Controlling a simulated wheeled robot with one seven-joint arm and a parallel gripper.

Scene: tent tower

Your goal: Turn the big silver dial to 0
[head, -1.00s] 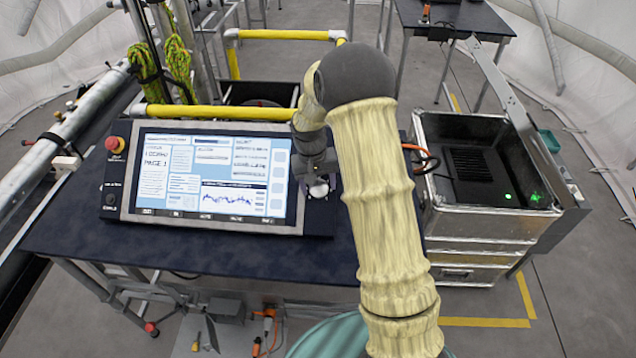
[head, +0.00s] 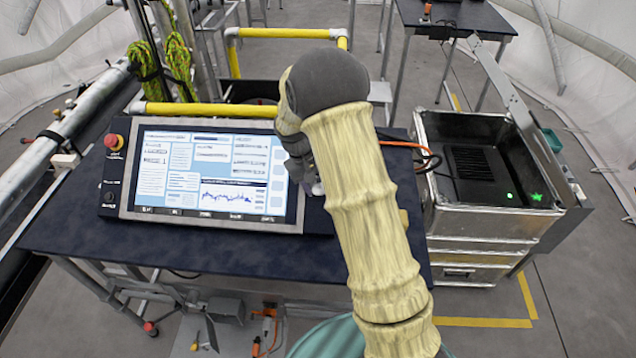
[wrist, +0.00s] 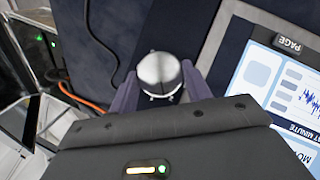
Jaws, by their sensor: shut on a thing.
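The big silver dial (wrist: 160,72) shows in the wrist view as a round, shiny knob at the right end of the console. My gripper (wrist: 160,88) has a dark finger on each side of it and is shut on it. In the head view my arm covers most of the dial and the gripper. The console's screen (head: 210,175) shows text panels and a blue graph. In the wrist view the screen (wrist: 285,90) lies to the right, with a "PAGE" label beside it. I cannot read the dial's setting.
A red stop button (head: 113,142) sits at the console's left end. The console stands on a dark table (head: 180,245). Yellow rails (head: 210,110) run behind it. An open metal case (head: 490,170) stands to the right. An orange cable (wrist: 85,98) lies near my gripper.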

